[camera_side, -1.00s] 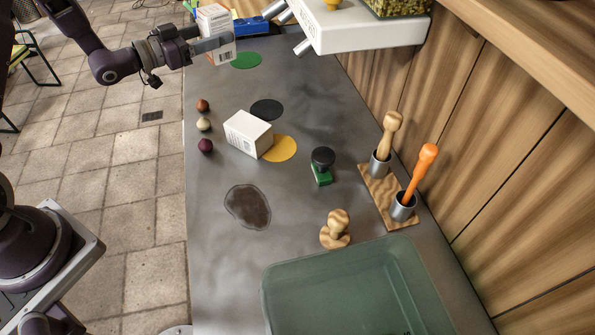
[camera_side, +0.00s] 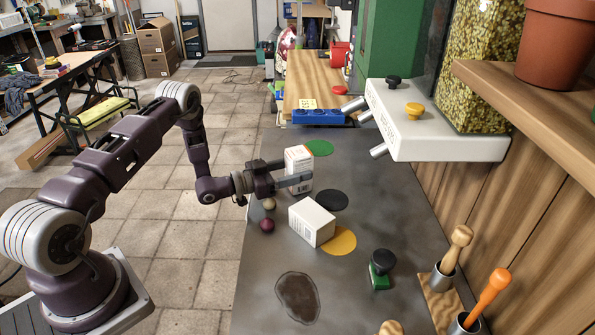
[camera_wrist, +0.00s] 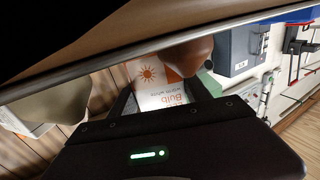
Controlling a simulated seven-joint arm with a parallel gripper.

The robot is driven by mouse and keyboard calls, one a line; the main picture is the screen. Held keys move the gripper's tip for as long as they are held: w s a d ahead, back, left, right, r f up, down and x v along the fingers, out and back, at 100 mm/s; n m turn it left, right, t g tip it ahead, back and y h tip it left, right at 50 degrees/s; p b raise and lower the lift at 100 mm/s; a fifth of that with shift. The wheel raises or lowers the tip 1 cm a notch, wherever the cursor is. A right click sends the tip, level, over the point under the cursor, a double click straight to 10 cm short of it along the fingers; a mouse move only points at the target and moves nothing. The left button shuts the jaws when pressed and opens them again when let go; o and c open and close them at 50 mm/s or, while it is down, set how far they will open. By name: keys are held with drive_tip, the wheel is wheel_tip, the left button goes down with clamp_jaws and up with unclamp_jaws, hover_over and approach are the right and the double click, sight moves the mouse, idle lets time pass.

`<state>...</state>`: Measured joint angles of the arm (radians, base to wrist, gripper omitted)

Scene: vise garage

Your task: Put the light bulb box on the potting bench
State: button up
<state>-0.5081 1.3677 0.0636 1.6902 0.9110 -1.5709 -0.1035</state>
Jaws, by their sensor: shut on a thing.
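In the side view my gripper (camera_side: 295,174) is shut on a white, printed light bulb box (camera_side: 299,160). It holds the box upright, near the left edge of the grey bench top (camera_side: 262,270), between the green and black discs. I cannot tell whether the box's base touches the bench. In the wrist view the box (camera_wrist: 158,80) shows a sun mark and the word "Bulb" between the dark fingers. Whether this grey surface is the potting bench is not labelled.
A second white box (camera_side: 312,222) stands close by, beside a yellow disc (camera_side: 340,241). Small balls (camera_side: 267,225) lie at the left edge. A green-based stamp (camera_side: 381,270) stands to the right. A white spouted fixture (camera_side: 430,130) overhangs the back right.

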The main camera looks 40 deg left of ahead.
drive_tip(key=shift+f, duration=0.15)
drive_tip(key=o, duration=1.4)
drive_tip(key=shift+c, duration=0.2)
drive_tip(key=shift+r, duration=0.25)
drive_tip(key=v, duration=1.2)
drive_tip(key=shift+f, duration=0.15)
